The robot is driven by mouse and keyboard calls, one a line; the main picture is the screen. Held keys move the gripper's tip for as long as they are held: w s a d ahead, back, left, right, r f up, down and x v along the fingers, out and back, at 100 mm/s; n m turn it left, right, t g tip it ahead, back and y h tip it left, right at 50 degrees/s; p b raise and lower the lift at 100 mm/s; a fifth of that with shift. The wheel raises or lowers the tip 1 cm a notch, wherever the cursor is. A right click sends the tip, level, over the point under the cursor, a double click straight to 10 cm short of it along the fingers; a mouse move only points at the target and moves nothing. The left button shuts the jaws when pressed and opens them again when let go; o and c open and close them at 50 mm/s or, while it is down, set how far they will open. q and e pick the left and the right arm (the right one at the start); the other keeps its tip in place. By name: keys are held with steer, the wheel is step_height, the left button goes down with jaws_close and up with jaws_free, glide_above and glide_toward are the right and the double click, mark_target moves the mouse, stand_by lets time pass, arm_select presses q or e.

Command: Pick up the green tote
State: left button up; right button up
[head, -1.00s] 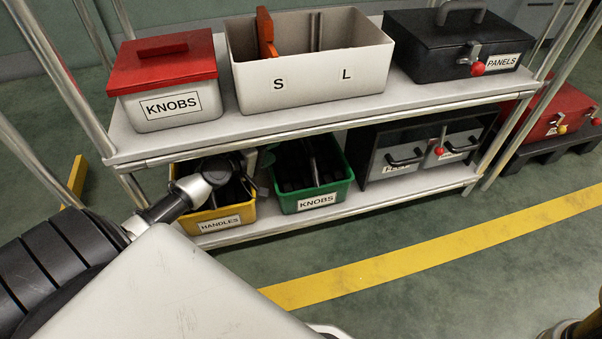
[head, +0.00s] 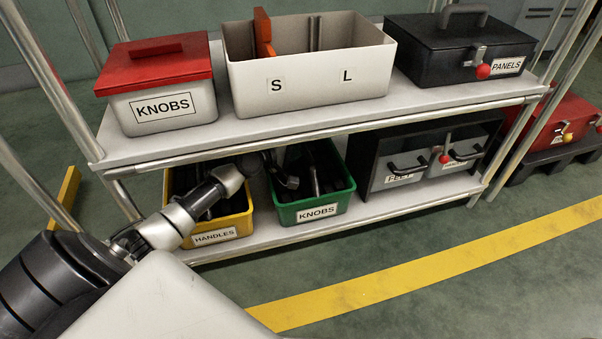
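The green tote (head: 285,214) labelled KNOBS stands on the lower shelf of the rack, between the yellow tote and a dark drawer cabinet. It holds dark pieces. My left arm comes in from the left, across the yellow tote. My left gripper (head: 288,179) is at the green tote's left side, near its upper rim. It is small and dark against the contents, so I cannot tell whether its fingers are apart or whether it touches the rim. My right gripper is not in view.
The yellow tote (head: 236,227) labelled HANDLES is directly left of the green tote. The drawer cabinet (head: 368,172) is on its right. The upper shelf (head: 215,139) is overhead, with a red-lidded KNOBS box (head: 160,105) and a white S/L bin (head: 310,95). The floor in front is clear.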

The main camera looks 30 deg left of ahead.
arm_select(q)
steer(key=shift+x, duration=0.8)
steer(key=shift+c, duration=0.3)
jaws_close()
stand_by(0.4)
steer(key=shift+r, duration=0.15)
